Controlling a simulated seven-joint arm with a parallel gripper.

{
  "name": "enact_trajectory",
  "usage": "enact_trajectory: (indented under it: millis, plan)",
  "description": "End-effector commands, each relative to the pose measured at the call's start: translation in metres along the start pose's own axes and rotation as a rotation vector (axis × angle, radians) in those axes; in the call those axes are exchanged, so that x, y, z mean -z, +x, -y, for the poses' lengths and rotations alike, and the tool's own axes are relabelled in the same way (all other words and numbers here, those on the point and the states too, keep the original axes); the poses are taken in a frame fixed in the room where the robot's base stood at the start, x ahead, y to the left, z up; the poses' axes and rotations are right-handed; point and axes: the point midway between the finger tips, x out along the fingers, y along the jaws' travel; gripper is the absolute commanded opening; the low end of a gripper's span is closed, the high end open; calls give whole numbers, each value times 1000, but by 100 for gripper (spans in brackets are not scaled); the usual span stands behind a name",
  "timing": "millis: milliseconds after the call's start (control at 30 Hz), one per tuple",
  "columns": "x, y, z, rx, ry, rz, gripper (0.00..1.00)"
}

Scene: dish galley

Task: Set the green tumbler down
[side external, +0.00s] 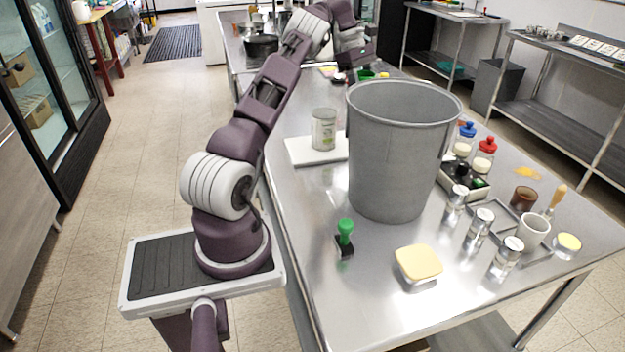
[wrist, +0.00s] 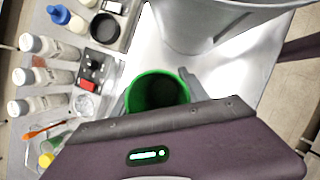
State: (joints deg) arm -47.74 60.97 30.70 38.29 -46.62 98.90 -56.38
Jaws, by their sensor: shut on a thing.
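The green tumbler (wrist: 157,92) is in the wrist view, seen from above with its round open mouth towards the camera. My gripper (wrist: 155,88) is shut on it, with one grey finger on each side of it. In the side external view, the tumbler (side external: 366,75) is a small green shape below my gripper (side external: 361,72), at the far part of the steel table (side external: 310,260). The large grey bin hides what is under it. I cannot tell whether its base touches the table.
A tall grey bin (side external: 390,160) stands near the tumbler, and its rim also shows in the wrist view (wrist: 215,25). A can (side external: 323,129) stands on a white board (side external: 300,151). Several shakers (wrist: 45,76) and a black box (wrist: 95,68) lie left of the tumbler in the wrist view.

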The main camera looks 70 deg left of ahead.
Motion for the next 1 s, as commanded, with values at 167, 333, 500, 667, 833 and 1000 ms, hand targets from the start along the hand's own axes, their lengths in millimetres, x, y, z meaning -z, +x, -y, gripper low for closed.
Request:
enact_trajectory:
  millis: [167,333,500,667,833,1000]
  plan:
    - [16,-1,49,229,505,-2,5]
    - [25,-7,92,394,868,1,5]
    - [31,-6,136,467,1042,1,5]
    - [32,6,174,385,865,1,5]
    - [28,20,204,233,531,-1,5]
    - [27,31,220,151,347,-1,5]
